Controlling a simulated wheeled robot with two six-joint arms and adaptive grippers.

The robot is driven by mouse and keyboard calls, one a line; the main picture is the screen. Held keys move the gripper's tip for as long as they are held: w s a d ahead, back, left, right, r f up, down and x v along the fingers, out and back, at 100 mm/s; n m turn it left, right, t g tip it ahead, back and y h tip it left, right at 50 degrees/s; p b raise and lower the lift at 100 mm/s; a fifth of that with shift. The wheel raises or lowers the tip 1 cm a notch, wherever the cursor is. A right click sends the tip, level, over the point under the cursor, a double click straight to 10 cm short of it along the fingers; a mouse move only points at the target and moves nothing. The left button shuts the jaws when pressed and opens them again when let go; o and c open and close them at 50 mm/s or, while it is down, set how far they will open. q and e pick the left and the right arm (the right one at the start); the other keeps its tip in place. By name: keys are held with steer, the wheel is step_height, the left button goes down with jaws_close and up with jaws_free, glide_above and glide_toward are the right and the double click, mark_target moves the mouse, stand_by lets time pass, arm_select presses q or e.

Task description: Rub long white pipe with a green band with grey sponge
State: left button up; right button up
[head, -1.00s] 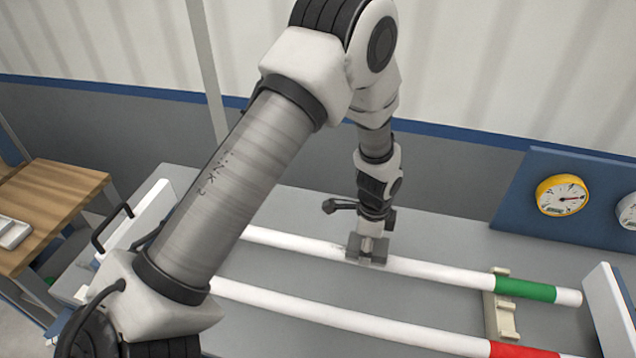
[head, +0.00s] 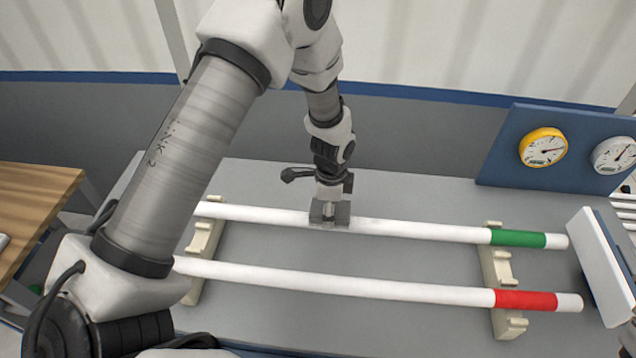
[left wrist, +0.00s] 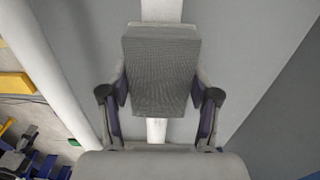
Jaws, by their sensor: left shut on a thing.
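A long white pipe with a green band (head: 420,231) lies across the cradles at the back of the grey table, its green band near the right end. My left gripper (head: 329,205) points down over the middle of this pipe. It is shut on the grey sponge (head: 341,214), which sits at the pipe's top and appears to touch it. In the left wrist view the sponge (left wrist: 160,72) fills the space between the fingers, and the pipe (left wrist: 156,130) runs under it. The sponge hides part of the pipe. My right gripper is not in view.
A second white pipe with a red band (head: 400,289) lies parallel in front. Cream cradles stand at left (head: 203,250) and right (head: 497,270). A white-faced end board (head: 600,265) stands at the right. A blue gauge panel (head: 500,160) is behind. A wooden table (head: 40,205) is at left.

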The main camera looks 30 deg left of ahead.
arm_select(q)
steer(key=shift+s+a+r+p, duration=0.1)
steer(key=shift+a+r+p, duration=0.1)
steer(key=shift+r+p, duration=0.3)
steer(key=shift+a+r+p, duration=0.2)
steer(key=shift+r+p, duration=0.05)
steer(key=shift+r, duration=0.45)
steer(key=r+p, duration=0.2)
steer(key=r, duration=0.1)
steer(key=shift+d+p, duration=0.3)
steer(key=shift+d, duration=0.05)
steer(key=shift+a+r+p, duration=0.2)
steer(key=shift+r+p, duration=0.75)
steer(key=shift+r, duration=0.4)
steer(key=shift+d, duration=0.1)
